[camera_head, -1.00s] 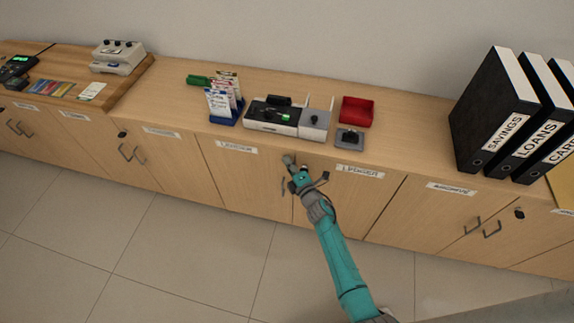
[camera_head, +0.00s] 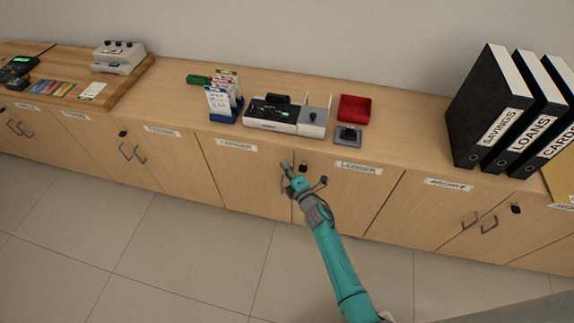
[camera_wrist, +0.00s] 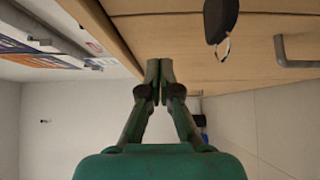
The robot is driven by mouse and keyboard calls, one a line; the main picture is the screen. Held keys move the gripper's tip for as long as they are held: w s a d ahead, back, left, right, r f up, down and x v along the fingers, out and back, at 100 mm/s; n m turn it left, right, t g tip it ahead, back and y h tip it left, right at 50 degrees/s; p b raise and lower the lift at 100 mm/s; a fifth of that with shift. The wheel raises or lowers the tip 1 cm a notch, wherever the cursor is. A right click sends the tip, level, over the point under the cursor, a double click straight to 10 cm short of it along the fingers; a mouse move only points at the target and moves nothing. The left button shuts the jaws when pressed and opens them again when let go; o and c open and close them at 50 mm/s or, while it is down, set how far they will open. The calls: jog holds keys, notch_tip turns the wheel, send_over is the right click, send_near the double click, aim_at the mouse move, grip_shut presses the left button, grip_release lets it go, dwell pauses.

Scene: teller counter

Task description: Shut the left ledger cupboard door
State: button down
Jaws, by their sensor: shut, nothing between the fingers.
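The left ledger cupboard door (camera_head: 240,185) is a light wood panel below the counter, left of the arm, with a white label at its top. It looks about flush with its neighbours in the head view; a small gap cannot be told. My gripper (camera_head: 287,167) is at the door's upper right part, fingers together and empty. It hides the left door's handle. In the wrist view the shut fingertips (camera_wrist: 159,70) are at or very near a wood surface; contact is unclear. The right ledger door (camera_head: 345,195) looks closed, partly behind my arm.
A dark lock (camera_head: 304,167) sits near the seam between the doors. A metal handle (camera_wrist: 295,52) shows close by in the wrist view. The counter above holds a card holder (camera_head: 224,105), a grey-white device (camera_head: 275,119) and a red tray (camera_head: 355,108). The floor in front is clear.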

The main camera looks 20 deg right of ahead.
jog(key=s+d, duration=0.5)
jog(key=s, duration=0.3)
jog(key=shift+s+d, duration=0.15)
jog(key=shift+d, duration=0.15)
jog(key=shift+f, duration=0.1)
jog(key=s+a+r+m+h, duration=0.15)
jog(key=s+a+m, duration=0.35)
jog(key=s, duration=0.8)
jog(key=s+a+r+m, duration=0.2)
jog(key=s+a+m, duration=0.25)
jog(key=s, duration=0.75)
jog(key=s+a+r+m+g, duration=0.2)
jog(key=s+r+m, duration=0.7)
jog(key=s+r, duration=0.7)
jog(key=s+g, duration=0.1)
jog(key=s, duration=0.3)
jog(key=shift+r, duration=0.4)
jog(key=c, duration=1.9)
grip_release()
jog(key=shift+m, duration=0.25)
